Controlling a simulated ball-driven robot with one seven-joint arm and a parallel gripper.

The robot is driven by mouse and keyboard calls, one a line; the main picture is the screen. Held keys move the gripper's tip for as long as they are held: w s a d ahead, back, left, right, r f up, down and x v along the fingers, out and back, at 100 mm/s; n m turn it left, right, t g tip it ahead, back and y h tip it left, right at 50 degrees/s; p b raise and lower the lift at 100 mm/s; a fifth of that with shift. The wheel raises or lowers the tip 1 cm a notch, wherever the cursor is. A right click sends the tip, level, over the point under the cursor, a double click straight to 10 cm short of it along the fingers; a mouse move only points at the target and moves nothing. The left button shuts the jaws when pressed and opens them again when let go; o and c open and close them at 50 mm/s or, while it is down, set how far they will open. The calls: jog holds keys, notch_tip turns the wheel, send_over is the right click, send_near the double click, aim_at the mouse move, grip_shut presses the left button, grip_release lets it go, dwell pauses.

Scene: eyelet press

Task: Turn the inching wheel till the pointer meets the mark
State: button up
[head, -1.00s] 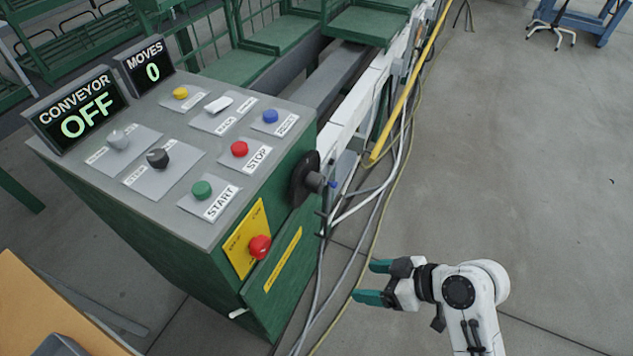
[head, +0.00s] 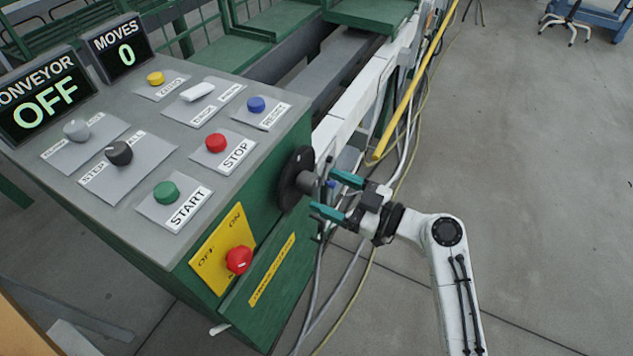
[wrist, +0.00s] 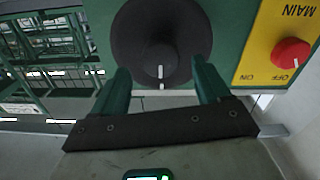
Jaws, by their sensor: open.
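The inching wheel is a black disc (head: 293,178) with a dark grey hub (head: 308,182), on the right side of the green console. In the wrist view the wheel (wrist: 135,38) faces me. A short white pointer line (wrist: 160,71) shows on its hub, and a white mark (wrist: 162,86) lies just below the wheel's rim, nearly in line with it. My gripper (head: 325,192) is open in front of the hub. In the wrist view its teal fingers (wrist: 161,66) stand left and right of the hub. I cannot tell whether their tips reach past its end.
The red main switch (head: 239,260) on its yellow plate is near the wheel. The console top (head: 140,105) carries several buttons and knobs; its displays (head: 42,98) read conveyor OFF and moves 0. Cables (head: 345,280) hang below the wheel.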

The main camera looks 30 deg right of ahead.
aim_at(316, 187)
jog(key=shift+x, duration=1.85)
jog(key=shift+c, duration=0.2)
grip_shut()
